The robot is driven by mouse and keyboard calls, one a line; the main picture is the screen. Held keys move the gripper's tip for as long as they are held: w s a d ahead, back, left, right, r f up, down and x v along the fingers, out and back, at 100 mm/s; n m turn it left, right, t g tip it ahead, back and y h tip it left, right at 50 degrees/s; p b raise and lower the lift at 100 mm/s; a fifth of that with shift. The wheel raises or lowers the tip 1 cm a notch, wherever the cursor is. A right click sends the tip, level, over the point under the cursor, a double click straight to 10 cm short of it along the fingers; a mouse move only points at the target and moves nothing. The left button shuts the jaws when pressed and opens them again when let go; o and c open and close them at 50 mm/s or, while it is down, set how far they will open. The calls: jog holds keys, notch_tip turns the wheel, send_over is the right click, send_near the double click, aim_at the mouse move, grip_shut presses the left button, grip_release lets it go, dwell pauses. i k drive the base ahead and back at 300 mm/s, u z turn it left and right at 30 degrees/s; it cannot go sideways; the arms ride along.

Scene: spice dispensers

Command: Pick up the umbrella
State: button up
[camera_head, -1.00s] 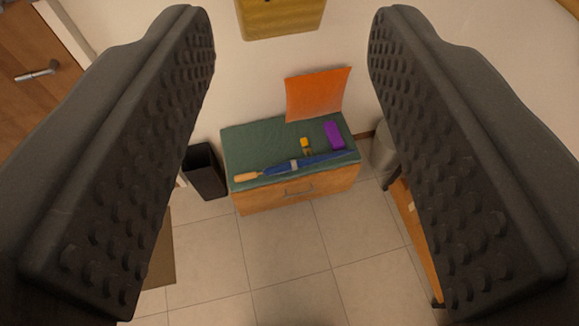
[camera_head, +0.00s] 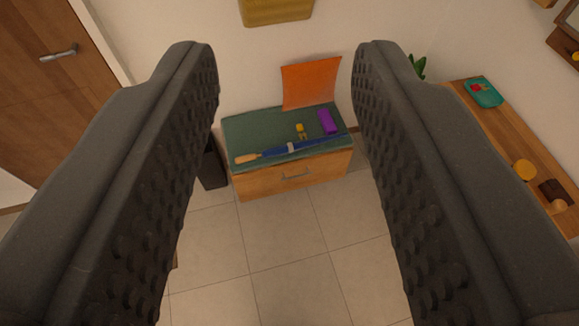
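The blue folded umbrella (camera_head: 312,145) with a light wooden handle (camera_head: 247,158) lies along the front edge of the green top of a low wooden drawer cabinet (camera_head: 262,183). A pale band wraps its middle. My gripper (camera_head: 275,50) is open and empty. Its two dark, studded fingers frame the view on the left and right. The umbrella shows between them, well away from the fingers and not touched.
On the cabinet lie a purple object (camera_head: 327,121) and a small yellow item (camera_head: 300,128); an orange sheet (camera_head: 309,83) stands behind. A dark bin (camera_head: 211,167) is at its left. A wooden table (camera_head: 500,130) stands right; a door (camera_head: 45,95) left. Tiled floor in front is clear.

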aim_at(291, 147)
jog(key=u, duration=0.05)
jog(key=k, duration=0.6)
jog(key=z, duration=0.8)
jog(key=i, duration=2.95)
jog(key=u, duration=0.7)
